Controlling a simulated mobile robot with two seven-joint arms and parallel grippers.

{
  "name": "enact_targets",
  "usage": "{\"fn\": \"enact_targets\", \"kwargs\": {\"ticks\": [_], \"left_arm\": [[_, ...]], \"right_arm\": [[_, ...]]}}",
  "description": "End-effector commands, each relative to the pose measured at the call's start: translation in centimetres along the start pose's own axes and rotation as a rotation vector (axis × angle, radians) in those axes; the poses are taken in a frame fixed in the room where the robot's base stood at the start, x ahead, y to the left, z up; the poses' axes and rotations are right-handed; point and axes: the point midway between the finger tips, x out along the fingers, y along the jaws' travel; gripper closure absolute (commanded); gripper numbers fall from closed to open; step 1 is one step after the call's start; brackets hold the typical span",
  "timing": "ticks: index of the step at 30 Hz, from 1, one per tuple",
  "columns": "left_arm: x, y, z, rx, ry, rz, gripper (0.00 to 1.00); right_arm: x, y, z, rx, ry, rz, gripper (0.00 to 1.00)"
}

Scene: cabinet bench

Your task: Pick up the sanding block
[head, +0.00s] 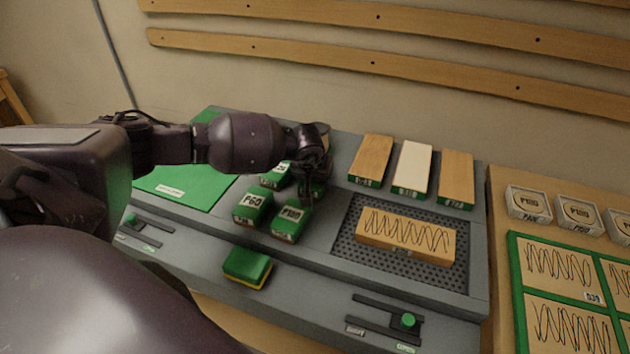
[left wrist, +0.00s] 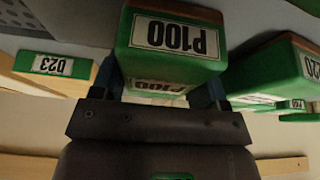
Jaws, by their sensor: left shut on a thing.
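Several green sanding blocks with white labels stand grouped at the middle of the grey bench (head: 213,260). My left gripper (head: 307,194) reaches down among them from the left. In the left wrist view the gripper (left wrist: 165,92) is shut on a green block labelled P100 (left wrist: 178,62), with one finger on each side. My gripper partly hides another green block behind. My right gripper is not in view.
A green and yellow block (head: 247,266) lies at the front. Three longer blocks (head: 412,168) stand at the back right. A scribbled wooden board (head: 405,237) lies on the perforated panel (head: 350,255). The green mat (head: 185,183) at left looks clear.

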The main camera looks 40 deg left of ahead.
Motion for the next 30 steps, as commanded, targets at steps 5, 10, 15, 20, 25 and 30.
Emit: {"fn": "enact_targets", "kwargs": {"ticks": [5, 10, 15, 20, 25, 30], "left_arm": [[-0.2, 0.0, -0.1, -0.001, 0.001, 0.001, 0.60], [-1.6, 0.0, -0.8, 0.001, 0.005, 0.001, 0.60], [-5.3, -0.1, -2.4, 0.001, 0.006, 0.000, 0.60], [-9.3, -0.1, -4.0, 0.001, 0.006, 0.000, 0.60], [-13.3, 0.0, -5.6, 0.001, 0.005, 0.001, 0.60], [-16.3, 0.0, -6.8, 0.000, 0.003, -0.001, 0.60]], "right_arm": [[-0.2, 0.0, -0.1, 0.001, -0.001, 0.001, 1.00], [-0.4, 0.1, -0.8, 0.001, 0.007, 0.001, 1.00], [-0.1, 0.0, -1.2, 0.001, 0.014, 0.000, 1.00], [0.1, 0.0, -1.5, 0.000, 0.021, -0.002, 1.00], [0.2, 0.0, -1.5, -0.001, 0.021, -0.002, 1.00], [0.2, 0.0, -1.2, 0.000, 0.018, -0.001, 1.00]]}}
